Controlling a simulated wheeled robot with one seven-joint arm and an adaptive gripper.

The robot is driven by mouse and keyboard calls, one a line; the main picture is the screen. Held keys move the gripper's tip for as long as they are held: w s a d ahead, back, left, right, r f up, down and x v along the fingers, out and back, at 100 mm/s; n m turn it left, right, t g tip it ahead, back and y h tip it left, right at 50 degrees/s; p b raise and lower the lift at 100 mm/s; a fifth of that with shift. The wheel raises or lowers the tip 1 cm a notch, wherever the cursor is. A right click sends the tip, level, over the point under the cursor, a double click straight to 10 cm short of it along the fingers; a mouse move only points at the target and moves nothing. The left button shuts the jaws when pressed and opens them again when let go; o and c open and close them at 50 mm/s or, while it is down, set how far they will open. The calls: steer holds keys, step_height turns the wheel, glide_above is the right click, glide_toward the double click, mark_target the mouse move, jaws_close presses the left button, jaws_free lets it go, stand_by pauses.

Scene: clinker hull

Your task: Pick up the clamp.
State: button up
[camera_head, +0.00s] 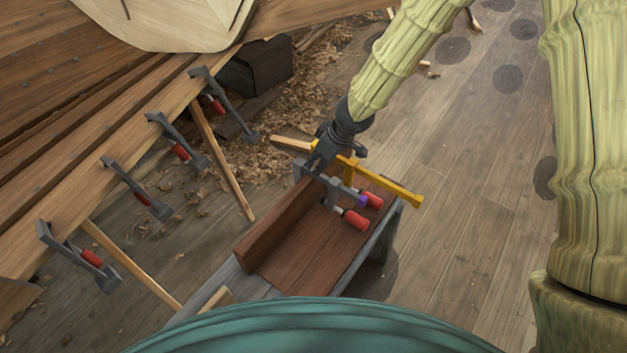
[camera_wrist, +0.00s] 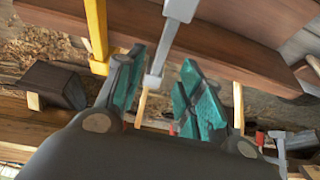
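A grey clamp (camera_head: 322,180) with a red handle (camera_head: 355,219) lies at the far end of a bench in the head view. A yellow clamp (camera_head: 398,189) with a red handle (camera_head: 373,199) lies close beside it, on its right. My dark gripper (camera_head: 320,160) is at the grey clamp's upper left end; its fingertips are hard to make out there. In the wrist view my gripper's teal fingers (camera_wrist: 162,65) are apart. The grey clamp (camera_wrist: 172,35) reaches between them, with a gap to the right finger. The yellow clamp (camera_wrist: 97,28) is outside the left finger.
The bench (camera_head: 310,255) carries reddish-brown boards, one standing upright along its left side. Several grey clamps (camera_head: 133,187) with red handles hang along the hull's plank edge at the left. A dark block (camera_head: 262,66) stands behind. Open plank floor (camera_head: 470,200) lies to the right.

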mark_target(299, 169)
steer(key=shift+b+x, duration=0.7)
steer(key=shift+x, duration=2)
steer(key=shift+d+f, duration=0.1)
steer(key=shift+d, duration=0.05)
steer(key=shift+s+f, duration=0.1)
steer(key=shift+f, duration=0.15)
jaws_close()
